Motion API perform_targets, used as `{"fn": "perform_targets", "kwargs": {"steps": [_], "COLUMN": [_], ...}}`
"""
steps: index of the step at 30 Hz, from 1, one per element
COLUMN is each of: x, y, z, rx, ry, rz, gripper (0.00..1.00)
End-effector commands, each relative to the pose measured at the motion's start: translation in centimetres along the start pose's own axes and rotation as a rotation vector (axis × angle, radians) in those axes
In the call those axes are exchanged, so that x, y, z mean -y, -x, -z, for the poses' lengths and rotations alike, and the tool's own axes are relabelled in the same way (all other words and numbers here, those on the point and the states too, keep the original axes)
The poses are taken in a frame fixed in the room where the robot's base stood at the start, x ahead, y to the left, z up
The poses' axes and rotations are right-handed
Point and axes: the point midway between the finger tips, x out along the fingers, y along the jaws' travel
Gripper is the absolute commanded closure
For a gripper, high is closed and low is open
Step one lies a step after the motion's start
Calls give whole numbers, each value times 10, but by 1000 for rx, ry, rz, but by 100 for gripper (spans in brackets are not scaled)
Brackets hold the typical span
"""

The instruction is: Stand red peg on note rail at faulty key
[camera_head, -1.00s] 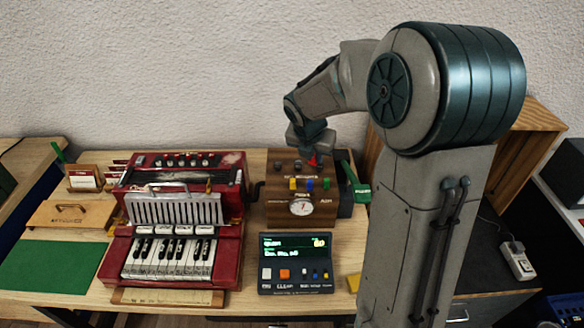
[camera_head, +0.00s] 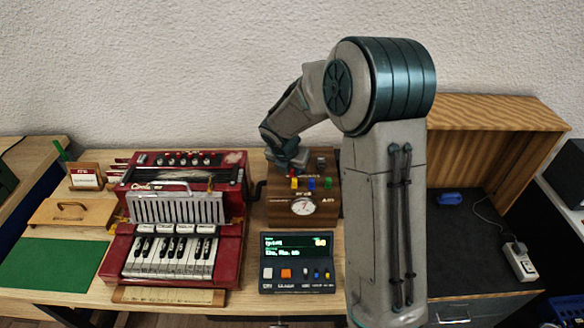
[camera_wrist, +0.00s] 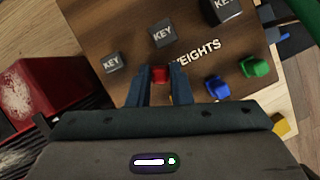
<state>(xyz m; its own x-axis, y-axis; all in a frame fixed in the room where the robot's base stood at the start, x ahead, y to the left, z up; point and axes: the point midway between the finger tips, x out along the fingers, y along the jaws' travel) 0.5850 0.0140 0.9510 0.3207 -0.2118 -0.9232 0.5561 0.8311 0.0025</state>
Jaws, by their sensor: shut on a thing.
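My gripper (camera_wrist: 160,88) is shut on the red peg (camera_wrist: 160,74) above the wooden weights box (camera_head: 327,206). In the head view my gripper (camera_head: 291,160) is over the box's back left part, and the held peg is hard to make out. The red accordion-like instrument (camera_head: 232,245) stands to the left, with its piano keys (camera_head: 168,258) facing front. A pale wooden strip with marks (camera_head: 168,296), apparently the note rail, lies along the front of the keys. I cannot tell which key is faulty; the display (camera_head: 297,246) text is too small to read.
Blue (camera_wrist: 217,88) and green (camera_wrist: 256,67) pegs stand on the box, near dark KEY blocks (camera_wrist: 162,36). A crank (camera_head: 258,190) sticks out between instrument and box. A green mat (camera_head: 52,266) and a wooden board with a handle (camera_head: 70,214) lie at the left.

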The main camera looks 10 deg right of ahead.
Motion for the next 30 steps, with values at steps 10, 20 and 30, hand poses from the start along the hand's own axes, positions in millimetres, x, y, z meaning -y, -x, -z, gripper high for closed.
{"fn": "perform_targets", "kwargs": {"steps": [10,20,30], "x": [0,0,0], "y": [-2,10,81], "z": [1,-1,-2], "rx": [0,3,4], "ry": [0,-1,-2], "rz": [0,-2,-1], "gripper": [60,60,60]}}
